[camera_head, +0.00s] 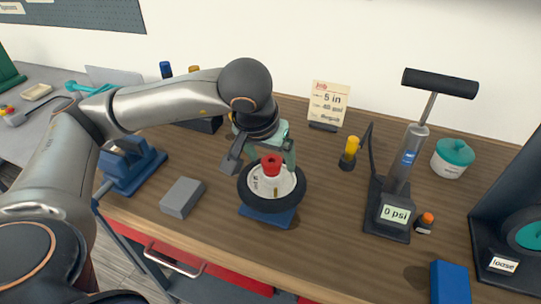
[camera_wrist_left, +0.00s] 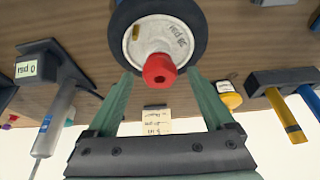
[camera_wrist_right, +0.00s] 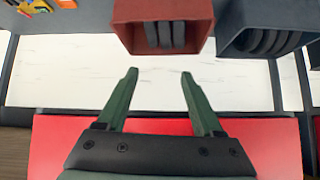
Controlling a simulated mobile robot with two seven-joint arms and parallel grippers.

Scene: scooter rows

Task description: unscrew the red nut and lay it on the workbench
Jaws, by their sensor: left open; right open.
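The red nut (camera_head: 271,161) sits at the hub of a small black-tyred wheel (camera_head: 253,199) with a pale rim, held on a blue stand (camera_head: 268,215) on the wooden workbench (camera_head: 325,232). In the left wrist view the nut (camera_wrist_left: 159,69) stands out from the hub, near and roughly between the open fingertips. My left gripper (camera_wrist_left: 160,80) is open and empty, just behind the wheel in the head view; its fingers do not appear to touch the nut. My right gripper (camera_wrist_right: 155,72) is open and empty, away from the bench, and out of the head view.
A grey block (camera_head: 182,197) lies left of the wheel. A pump (camera_head: 397,190) reading 0 psi stands to the right, with a yellow-topped item (camera_head: 349,153) nearby. A card (camera_head: 328,104) stands behind. A blue block (camera_head: 450,283) is at the front right. Bare bench lies right of the wheel.

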